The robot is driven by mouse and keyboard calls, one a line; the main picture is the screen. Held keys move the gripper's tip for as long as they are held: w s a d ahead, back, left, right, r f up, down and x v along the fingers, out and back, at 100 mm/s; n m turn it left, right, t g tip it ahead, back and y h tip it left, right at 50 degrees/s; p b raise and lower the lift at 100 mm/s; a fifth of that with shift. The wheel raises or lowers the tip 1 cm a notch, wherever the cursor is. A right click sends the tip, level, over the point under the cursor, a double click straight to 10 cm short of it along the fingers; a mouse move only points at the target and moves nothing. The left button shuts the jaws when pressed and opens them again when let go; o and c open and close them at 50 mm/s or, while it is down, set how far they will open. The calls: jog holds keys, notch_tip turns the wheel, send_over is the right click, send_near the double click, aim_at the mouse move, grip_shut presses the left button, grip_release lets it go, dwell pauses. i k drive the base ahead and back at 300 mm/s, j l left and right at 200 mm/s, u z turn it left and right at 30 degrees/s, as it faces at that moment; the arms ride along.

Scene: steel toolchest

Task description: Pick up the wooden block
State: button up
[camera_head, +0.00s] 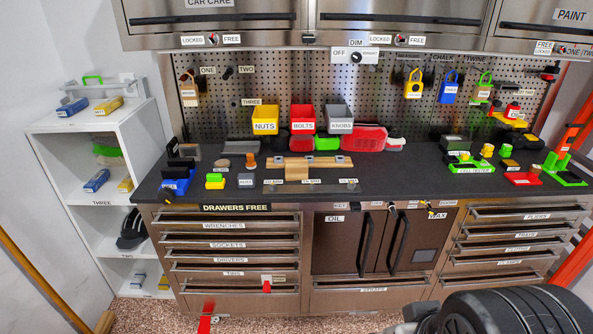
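A light wooden block (297,171) sits on the dark worktop (400,180), left of centre. It is among flat wooden strips with small metal-looking ends, and I cannot tell whether it is separate from them. It stands in front of the red and grey bins, behind a long grey labelled bar (310,187). My gripper cannot be made out in this view.
Yellow (265,117), red (303,117) and grey (339,117) bins are behind the block. A red rounded case (358,138) lies to its right. Small green-and-yellow items (215,181) are left. Closed drawers are below. A dark rounded shape (515,312) fills the lower right.

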aim_at(298, 169)
jog(key=i+l+u, duration=0.15)
jog(key=i+u, duration=0.25)
jog(key=i+l+u, duration=0.35)
jog(key=i, duration=0.2)
jog(key=i+l+u, duration=0.4)
jog(key=i+l, duration=0.05)
